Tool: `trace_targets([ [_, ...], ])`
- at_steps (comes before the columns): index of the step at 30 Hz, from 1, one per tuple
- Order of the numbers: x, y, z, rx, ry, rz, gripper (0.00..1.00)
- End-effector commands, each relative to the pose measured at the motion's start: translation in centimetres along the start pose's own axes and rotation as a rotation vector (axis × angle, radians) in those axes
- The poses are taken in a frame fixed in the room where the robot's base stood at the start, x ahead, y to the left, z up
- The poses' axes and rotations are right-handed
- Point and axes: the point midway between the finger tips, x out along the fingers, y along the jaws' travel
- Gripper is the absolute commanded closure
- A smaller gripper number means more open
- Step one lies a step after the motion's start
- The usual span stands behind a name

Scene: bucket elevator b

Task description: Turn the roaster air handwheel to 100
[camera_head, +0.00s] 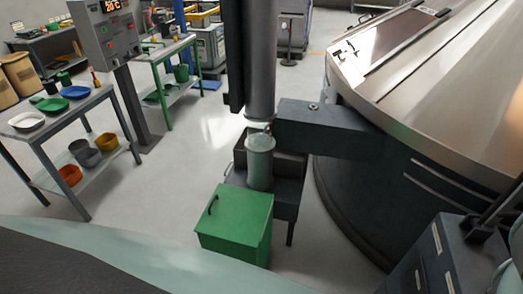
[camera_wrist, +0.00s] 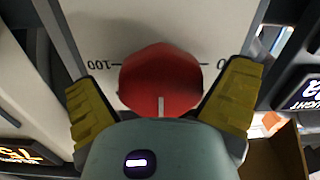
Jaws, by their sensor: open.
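The roaster air handwheel shows in the wrist view as a red, many-sided knob (camera_wrist: 160,78) on a pale panel (camera_wrist: 155,22). A white mark (camera_wrist: 160,105) on the knob points down in the picture. My gripper (camera_wrist: 163,88) is open, with one yellow finger on each side of the knob. I cannot tell whether either finger touches it. Neither the handwheel nor my gripper can be made out in the head view.
In the head view, a large metal-topped drum (camera_head: 440,85) fills the right side. A green box (camera_head: 235,222) and a grey-green cylinder (camera_head: 260,165) stand at centre. A table with plates and bowls (camera_head: 75,118) and a control post (camera_head: 108,35) are left. Floor between them is clear.

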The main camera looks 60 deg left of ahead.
Motion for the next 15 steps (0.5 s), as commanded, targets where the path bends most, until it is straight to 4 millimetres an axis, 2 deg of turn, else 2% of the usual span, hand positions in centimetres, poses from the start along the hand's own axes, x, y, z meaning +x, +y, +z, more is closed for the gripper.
trace_targets([
  [8,0.0,0.07,0.06,0.0,-0.002,0.001,0.01],
  [15,-0.01,0.05,0.06,0.0,-0.002,0.001,0.26],
])
